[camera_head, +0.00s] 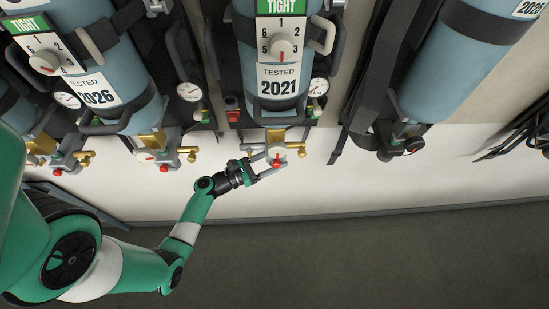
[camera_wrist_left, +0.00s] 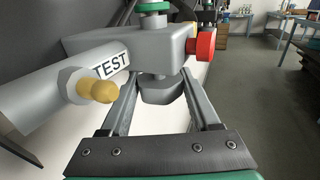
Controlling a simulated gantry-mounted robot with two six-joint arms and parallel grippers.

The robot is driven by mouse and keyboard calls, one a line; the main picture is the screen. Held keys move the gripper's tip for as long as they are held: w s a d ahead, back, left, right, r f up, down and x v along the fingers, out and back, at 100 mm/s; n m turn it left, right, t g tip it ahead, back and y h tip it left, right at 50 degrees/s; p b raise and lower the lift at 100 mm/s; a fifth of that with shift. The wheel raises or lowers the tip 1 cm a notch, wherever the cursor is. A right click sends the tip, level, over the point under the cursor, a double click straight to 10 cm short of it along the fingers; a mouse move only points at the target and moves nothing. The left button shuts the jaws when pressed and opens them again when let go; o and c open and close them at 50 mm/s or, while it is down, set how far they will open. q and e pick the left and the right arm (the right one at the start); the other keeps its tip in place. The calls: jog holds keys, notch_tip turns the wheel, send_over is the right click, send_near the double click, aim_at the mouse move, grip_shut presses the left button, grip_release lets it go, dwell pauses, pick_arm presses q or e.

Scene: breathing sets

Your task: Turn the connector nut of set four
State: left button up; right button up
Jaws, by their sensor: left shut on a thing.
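My left gripper (camera_head: 267,166) reaches up to the connector block (camera_head: 277,147) below the middle breathing set (camera_head: 270,75), tagged 2021. In the left wrist view its two fingers (camera_wrist_left: 162,98) lie either side of a grey faceted nut (camera_wrist_left: 162,91) under a grey block (camera_wrist_left: 135,43) and are shut on it. A red knob (camera_wrist_left: 203,44) is on the block's right side. A grey cylinder marked TEST (camera_wrist_left: 45,88) with a brass tip (camera_wrist_left: 103,91) sticks out to the left. The middle set's dial (camera_head: 283,47) has a white knob and a green TIGHT sign. My right gripper is out of view.
A 2026 set (camera_head: 95,70) hangs to the left with its own brass and red fittings. Another blue cylinder (camera_head: 460,55) and black straps (camera_head: 380,60) hang to the right. The grey floor (camera_head: 380,260) below the wall is clear.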

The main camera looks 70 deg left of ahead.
pick_arm(q)
jog(key=shift+h, duration=0.3)
jog(key=o, duration=1.4)
jog(key=shift+w, duration=0.15)
jog(key=shift+c, duration=0.2)
